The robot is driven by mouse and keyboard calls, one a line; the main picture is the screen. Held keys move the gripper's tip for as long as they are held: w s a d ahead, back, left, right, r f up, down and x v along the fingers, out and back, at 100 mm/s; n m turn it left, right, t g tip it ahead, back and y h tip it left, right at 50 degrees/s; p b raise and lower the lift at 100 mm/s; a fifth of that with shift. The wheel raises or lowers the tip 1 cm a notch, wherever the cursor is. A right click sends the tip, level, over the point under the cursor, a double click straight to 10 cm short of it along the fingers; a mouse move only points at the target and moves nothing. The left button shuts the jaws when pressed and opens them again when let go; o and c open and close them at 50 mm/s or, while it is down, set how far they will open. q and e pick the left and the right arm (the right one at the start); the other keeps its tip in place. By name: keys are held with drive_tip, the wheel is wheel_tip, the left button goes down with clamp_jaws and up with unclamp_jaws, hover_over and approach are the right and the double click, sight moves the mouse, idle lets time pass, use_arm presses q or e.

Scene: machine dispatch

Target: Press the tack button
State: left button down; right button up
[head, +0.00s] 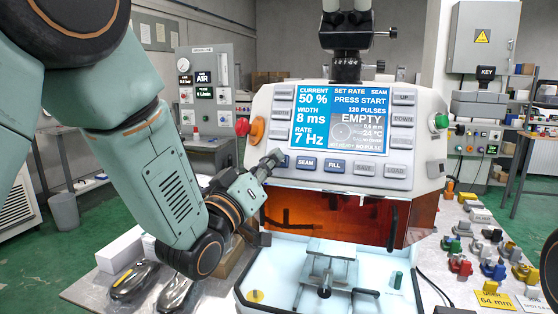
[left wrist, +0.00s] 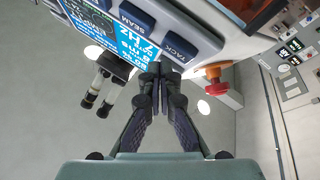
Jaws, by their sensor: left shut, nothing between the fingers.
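The TACK button (left wrist: 180,47) is a dark blue key with white lettering on the welding machine's front panel, clear in the left wrist view. In the head view the same button (head: 283,161) is partly covered by my left fingertips. My left gripper (head: 272,158) is shut and empty, with its tips close to this button. In the left wrist view the closed fingers (left wrist: 158,70) point at the panel just beside the TACK button. I cannot tell whether they touch it. My right gripper is not in view.
The SEAM (head: 306,163) and FILL (head: 335,167) buttons sit right of TACK. A red emergency stop (head: 242,127) and an orange knob (head: 257,131) are on the panel's left side. The screen (head: 360,110) is above. An amber window (head: 325,215) lies below.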

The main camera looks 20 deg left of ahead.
use_arm(q)
drive_tip(key=shift+w+a+f, duration=0.1)
drive_tip(key=shift+a, duration=0.05)
idle(0.5)
drive_tip(key=shift+w+f, duration=0.2)
drive_tip(key=shift+w, duration=0.2)
drive_tip(key=shift+w+f+b, duration=0.15)
drive_tip(key=shift+w+b, duration=0.15)
drive_tip(key=shift+b, duration=0.05)
idle(0.8)
drive_tip(key=shift+s, duration=0.15)
drive_tip(key=shift+s+r+p, duration=0.3)
drive_tip(key=shift+s+r, duration=0.1)
drive_tip(key=shift+s, duration=0.25)
